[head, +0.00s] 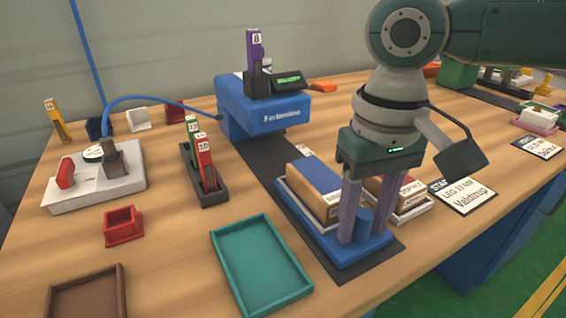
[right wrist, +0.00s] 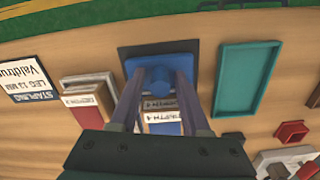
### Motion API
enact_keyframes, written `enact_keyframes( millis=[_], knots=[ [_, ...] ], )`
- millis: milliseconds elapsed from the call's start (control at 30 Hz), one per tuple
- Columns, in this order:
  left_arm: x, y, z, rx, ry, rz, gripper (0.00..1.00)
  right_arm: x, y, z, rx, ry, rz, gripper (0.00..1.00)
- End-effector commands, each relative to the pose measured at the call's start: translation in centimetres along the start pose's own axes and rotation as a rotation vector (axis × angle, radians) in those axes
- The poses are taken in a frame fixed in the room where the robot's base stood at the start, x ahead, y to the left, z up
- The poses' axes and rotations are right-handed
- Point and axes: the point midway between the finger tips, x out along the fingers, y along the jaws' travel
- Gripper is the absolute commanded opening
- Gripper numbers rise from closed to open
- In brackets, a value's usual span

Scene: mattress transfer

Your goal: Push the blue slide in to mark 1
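The blue slide (head: 330,250) is a low tray on a dark strip on the table, out in front of the blue machine (head: 262,112). Boxes (head: 312,190) lie on it, and an upright blue knob (head: 364,226) stands at its near end. My right gripper (head: 362,232) points down with one finger on each side of the knob, with no clear gap showing. The right wrist view shows the knob (right wrist: 158,80) filling the space between the fingers. Mark 1 cannot be made out. My left gripper is not in view.
A teal tray (head: 262,262) lies left of the slide. A dark holder (head: 208,183) with red and green pieces stands behind that tray. A white tray of boxes (head: 408,208) and a label card (head: 465,194) lie to the right. Bare dark strip shows between slide and machine.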

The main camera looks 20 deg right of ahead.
Motion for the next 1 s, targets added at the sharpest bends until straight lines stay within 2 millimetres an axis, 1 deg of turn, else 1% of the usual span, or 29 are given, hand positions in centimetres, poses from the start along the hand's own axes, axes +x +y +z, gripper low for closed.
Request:
enact_keyframes(
  millis=[33,300,400,1000],
  knots=[
    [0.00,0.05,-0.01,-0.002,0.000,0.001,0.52,-0.01,0.00,0.00,0.000,0.000,0.000,0.40],
    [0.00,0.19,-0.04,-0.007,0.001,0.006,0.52,-0.03,0.01,-0.01,0.000,0.000,0.000,0.10],
    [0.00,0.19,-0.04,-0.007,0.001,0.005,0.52,-0.03,0.01,-0.01,0.000,0.000,0.000,0.00],
    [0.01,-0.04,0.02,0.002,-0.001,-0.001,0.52,-0.05,0.02,-0.02,0.000,0.000,0.000,0.00]
  ],
)
